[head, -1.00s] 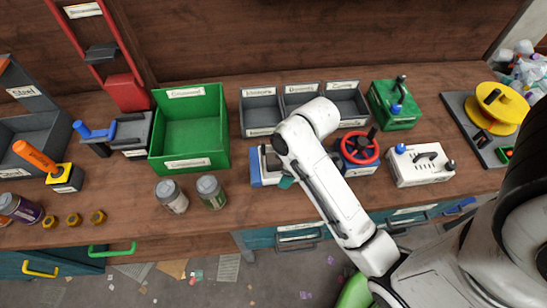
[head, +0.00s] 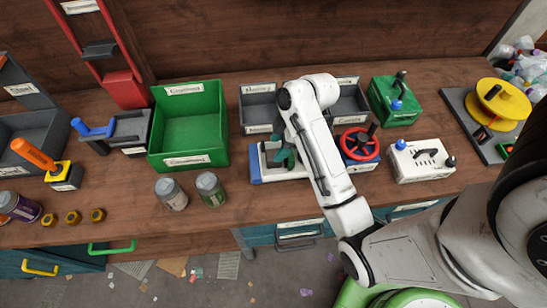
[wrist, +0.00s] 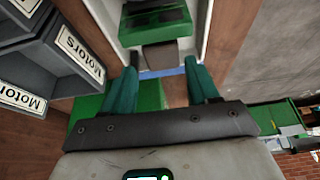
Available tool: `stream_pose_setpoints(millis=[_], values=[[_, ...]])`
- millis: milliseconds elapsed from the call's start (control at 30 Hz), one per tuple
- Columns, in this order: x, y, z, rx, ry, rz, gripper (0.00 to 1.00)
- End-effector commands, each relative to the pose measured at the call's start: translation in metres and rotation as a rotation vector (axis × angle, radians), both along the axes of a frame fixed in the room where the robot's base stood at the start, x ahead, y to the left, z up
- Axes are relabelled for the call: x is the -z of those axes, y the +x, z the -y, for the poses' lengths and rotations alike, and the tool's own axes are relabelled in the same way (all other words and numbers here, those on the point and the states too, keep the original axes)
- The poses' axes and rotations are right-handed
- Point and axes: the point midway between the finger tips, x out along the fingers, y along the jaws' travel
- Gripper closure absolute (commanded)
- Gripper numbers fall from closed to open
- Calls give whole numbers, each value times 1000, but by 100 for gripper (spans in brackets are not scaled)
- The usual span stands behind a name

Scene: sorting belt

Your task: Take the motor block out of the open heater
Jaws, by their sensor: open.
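The open heater (head: 256,164), a pale casing with a blue left end, stands on the bench in the head view, partly hidden by my arm. In the wrist view its white wall (wrist: 198,34) shows at the top. Inside lies a green block with dark parts (wrist: 152,30), which looks like the motor block; a grey-brown piece (wrist: 160,56) is at its near end. My gripper (wrist: 168,72) is open, its teal fingers apart and empty, pointing at the casing. My gripper (head: 284,156) is over the heater in the head view; any contact cannot be told.
A red wheel device (head: 358,144) stands close right of the heater, with a white lever box (head: 424,171) beyond. Labelled grey bins (head: 258,108) stand behind. A green bin (head: 219,150) and two jars (head: 210,188) are to the left. Bench front is clear below the heater.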

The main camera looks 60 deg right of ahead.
Motion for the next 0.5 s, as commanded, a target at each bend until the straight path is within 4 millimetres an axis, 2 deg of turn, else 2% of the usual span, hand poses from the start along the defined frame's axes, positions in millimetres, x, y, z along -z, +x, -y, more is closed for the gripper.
stream_pose_setpoints(millis=[300,500], values=[[39,9,-12,0,1,-4,40],[45,11,-13,1,0,-2,40]])
